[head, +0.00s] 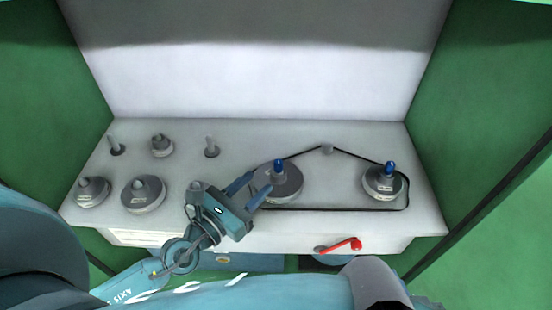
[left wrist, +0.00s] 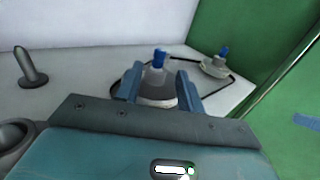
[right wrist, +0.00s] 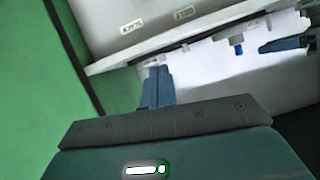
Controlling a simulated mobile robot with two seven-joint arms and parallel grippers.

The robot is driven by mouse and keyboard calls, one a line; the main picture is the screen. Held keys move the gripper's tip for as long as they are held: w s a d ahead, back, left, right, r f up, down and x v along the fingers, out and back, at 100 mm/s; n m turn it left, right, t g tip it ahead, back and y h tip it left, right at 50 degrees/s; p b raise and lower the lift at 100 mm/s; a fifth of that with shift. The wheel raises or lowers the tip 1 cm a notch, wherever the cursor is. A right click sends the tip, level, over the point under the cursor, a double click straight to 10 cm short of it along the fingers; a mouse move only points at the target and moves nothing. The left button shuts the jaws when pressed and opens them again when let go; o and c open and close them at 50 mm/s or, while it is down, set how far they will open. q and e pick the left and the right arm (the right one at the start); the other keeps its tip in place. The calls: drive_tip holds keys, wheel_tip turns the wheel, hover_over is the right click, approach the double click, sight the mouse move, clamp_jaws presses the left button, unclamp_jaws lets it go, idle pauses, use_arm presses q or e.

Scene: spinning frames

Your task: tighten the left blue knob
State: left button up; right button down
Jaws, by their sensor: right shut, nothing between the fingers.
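The left blue knob (head: 278,166) stands upright on a round grey spinning wheel (head: 285,187) near the middle of the panel. The right blue knob (head: 389,168) tops a smaller wheel (head: 376,184) to the right. My left gripper (head: 259,181) is open just left of the left knob, pointing towards it. In the left wrist view, the left blue knob (left wrist: 159,58) shows between the two spread fingers, apparently just beyond their tips; contact is not visible. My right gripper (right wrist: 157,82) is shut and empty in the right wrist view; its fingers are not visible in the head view.
A dark belt (head: 305,150) runs around both wheels and over a small grey peg (head: 327,149). A red-handled crank (head: 355,244) sits on the panel front. Grey wheels (head: 143,194) and pegs (head: 211,147) stand left. Green walls (head: 490,120) flank the panel.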

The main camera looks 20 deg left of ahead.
sight(275, 165)
use_arm(q)
drive_tip(key=p+x, duration=0.1)
drive_tip(key=x, duration=0.7)
drive_tip(key=shift+w+d, duration=0.15)
drive_tip(key=shift+w, duration=0.25)
use_arm(e)
drive_tip(key=shift+w+a+f, duration=0.2)
drive_tip(key=shift+w+a, duration=0.2)
drive_tip(key=shift+a, duration=0.05)
use_arm(q)
drive_tip(key=shift+c, duration=0.6)
clamp_jaws()
drive_tip(key=shift+f+b, duration=0.1)
drive_tip(key=shift+b, duration=0.3)
drive_tip(key=shift+f+m+h+b, duration=0.15)
drive_tip(key=shift+m+h+b, duration=0.2)
drive_tip(key=shift+b, duration=0.25)
drive_tip(key=shift+g+h+b, duration=0.3)
drive_tip(key=shift+h+b, duration=0.05)
drive_tip(key=shift+b, duration=0.15)
drive_tip(key=shift+m+h+b, duration=0.4)
drive_tip(key=shift+m+b, duration=0.05)
drive_tip(key=shift+r, duration=0.3)
use_arm(e)
drive_tip(key=shift+s+d+r+t, duration=0.2)
drive_tip(key=shift+d+t, duration=0.05)
drive_tip(key=shift+d, duration=0.15)
drive_tip(key=shift+s+d+r+t, duration=0.15)
drive_tip(key=shift+s+d+t, duration=0.1)
drive_tip(key=shift+d, duration=0.15)
